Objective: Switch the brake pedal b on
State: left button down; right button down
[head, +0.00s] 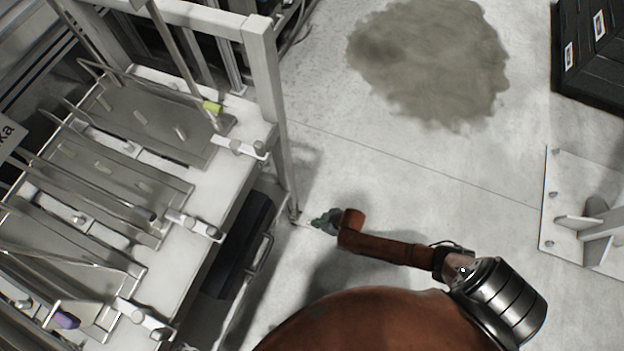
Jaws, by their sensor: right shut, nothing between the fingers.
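A white and grey metal frame with several flat grey plates, rods and levers (150,125) fills the left side. Small white lever-like parts stick out along its right edge, at the top (240,147), middle (193,224) and bottom (142,318). I cannot tell which part, if any, is brake pedal b; no label for it is readable. My right gripper (325,222) is small in the picture, shut and empty. It is just right of the foot of the frame's corner post (293,205); whether it touches is unclear. My left gripper is not in view.
A black box with a handle (245,245) sits under the frame's right edge. A dark wet stain (430,60) marks the floor. Black drawers (592,50) stand top right, and a bolted metal plate (560,175) is at the right edge. The middle floor is clear.

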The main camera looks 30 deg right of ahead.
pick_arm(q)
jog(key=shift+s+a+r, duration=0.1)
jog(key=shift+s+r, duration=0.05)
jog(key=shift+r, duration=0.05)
pick_arm(e)
jog(key=shift+s+d+f, duration=0.15)
jog(key=shift+s+f, duration=0.05)
jog(key=shift+f, duration=0.85)
